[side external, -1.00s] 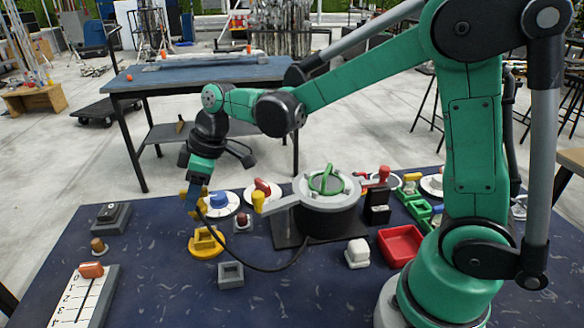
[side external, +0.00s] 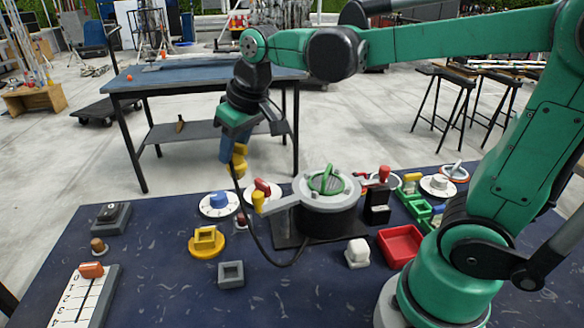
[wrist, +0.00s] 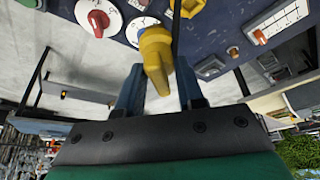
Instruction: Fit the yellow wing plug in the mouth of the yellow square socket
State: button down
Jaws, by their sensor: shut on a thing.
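My gripper (side external: 236,148) is shut on the yellow wing plug (side external: 239,166) and holds it high above the table's far edge. A black cord hangs from the plug down to the table. In the wrist view the plug (wrist: 156,45) sits between the two blue fingers of my gripper (wrist: 160,80). The yellow square socket (side external: 205,240) stands on a round yellow base, below and to the left of the plug and apart from it. Its square mouth faces up and looks empty. A yellow part, likely the socket (wrist: 189,6), shows at the wrist view's top edge.
A grey square socket (side external: 231,274) stands in front of the yellow one. Dials with a blue knob (side external: 219,200) and a red knob (side external: 262,187) lie behind. A grey round device with a green handle (side external: 328,182) stands right. The dark table is clear at front middle.

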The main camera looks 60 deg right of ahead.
jog(key=w+a+f+n+y, duration=0.1)
jog(key=a+f+n, duration=0.1)
jog(key=f, duration=0.1)
jog(key=w+a+f+n+y, duration=0.1)
jog(key=w+a+f+n, duration=0.1)
jog(key=f+n, duration=0.1)
jog(key=w+a+f+n+g, duration=0.1)
jog(key=a+f+n, duration=0.1)
jog(key=f+n, duration=0.1)
jog(key=shift+w+y, duration=0.25)
jog(key=shift+y, duration=0.15)
jog(key=shift+f, duration=0.45)
jog(key=shift+f, duration=0.95)
dwell(1.1)
jog(key=shift+c, duration=0.8)
grip_release()
notch_tip(320, 180, up, 8)
jog(key=shift+f, duration=0.25)
